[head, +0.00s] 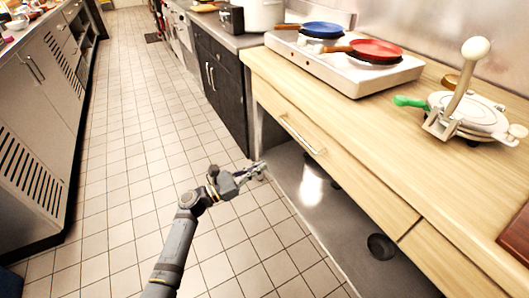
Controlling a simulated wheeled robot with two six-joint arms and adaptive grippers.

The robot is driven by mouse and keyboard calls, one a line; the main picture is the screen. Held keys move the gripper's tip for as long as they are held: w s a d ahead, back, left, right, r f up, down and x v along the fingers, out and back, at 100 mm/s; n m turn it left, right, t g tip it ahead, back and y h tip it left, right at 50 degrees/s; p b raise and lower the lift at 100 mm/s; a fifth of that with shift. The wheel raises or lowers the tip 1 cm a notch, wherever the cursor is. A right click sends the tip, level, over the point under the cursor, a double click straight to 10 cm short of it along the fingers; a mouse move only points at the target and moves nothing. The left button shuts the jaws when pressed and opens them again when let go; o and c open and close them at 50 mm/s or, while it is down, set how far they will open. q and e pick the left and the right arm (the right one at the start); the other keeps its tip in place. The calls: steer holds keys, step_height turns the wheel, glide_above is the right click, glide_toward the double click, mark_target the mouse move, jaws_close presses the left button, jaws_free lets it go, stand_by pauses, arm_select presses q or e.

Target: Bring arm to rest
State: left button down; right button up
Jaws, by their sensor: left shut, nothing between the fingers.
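My left gripper (257,172) is shut and empty. Its arm comes up from the bottom of the head view, and the gripper points right, in front of the open space under the wooden counter (335,125). It appears apart from the counter and touches nothing that I can make out. My right gripper is not in the head view.
On the counter, a white stove (345,72) carries a blue pan (322,30) and a red pan (376,50). A press with a white-knobbed lever (470,110) stands to the right. Steel cabinets (40,120) line the left. The tiled floor (135,130) between is clear.

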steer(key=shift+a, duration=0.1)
